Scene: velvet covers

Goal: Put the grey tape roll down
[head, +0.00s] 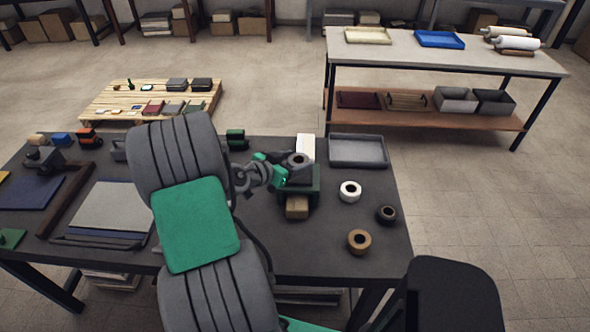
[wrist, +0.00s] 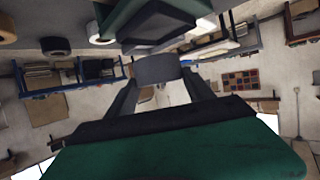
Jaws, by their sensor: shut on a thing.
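The grey tape roll (head: 299,160) is in my gripper (head: 285,167), over the dark table in the head view. In the wrist view the grey roll (wrist: 158,69) sits between the two fingers of my gripper (wrist: 160,86), which are shut on it. In the head view the roll appears over or just behind a green stand with a dark top (head: 300,187). In the wrist view this green and dark stand (wrist: 150,25) shows close beside the roll. I cannot tell whether they touch.
A white box (head: 306,147) stands close behind the roll, and a brown block (head: 297,207) lies in front of the stand. White (head: 350,191), dark brown (head: 386,214) and tan (head: 358,242) rolls lie to the right. A grey tray (head: 358,151) is at the back right.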

